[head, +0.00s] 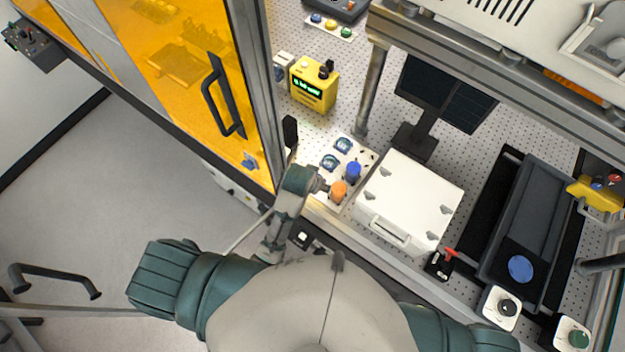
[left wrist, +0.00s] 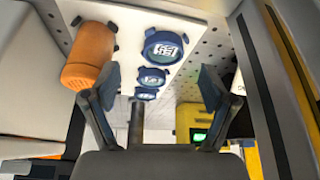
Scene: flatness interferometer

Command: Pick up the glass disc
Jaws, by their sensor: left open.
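Round discs with blue rims lie on a white board (head: 318,197). Two show in the head view, a far disc (head: 343,144) and a nearer disc (head: 329,161). The left wrist view shows three in a row: a large near one (left wrist: 163,48), a middle one (left wrist: 151,78) and a small far one (left wrist: 146,93). I cannot tell which is the named glass disc. My left gripper (left wrist: 160,84) is open and empty, its fingers apart on either side of the row. In the head view my left arm covers part of the board. My right gripper is not in view.
An orange cylinder (head: 339,191) and a blue one (head: 353,170) stand beside the discs. A white case (head: 410,200) is to the right. A yellow box (head: 314,85) stands behind. The orange-glazed door (head: 190,75) and a metal post (head: 371,90) stand close by.

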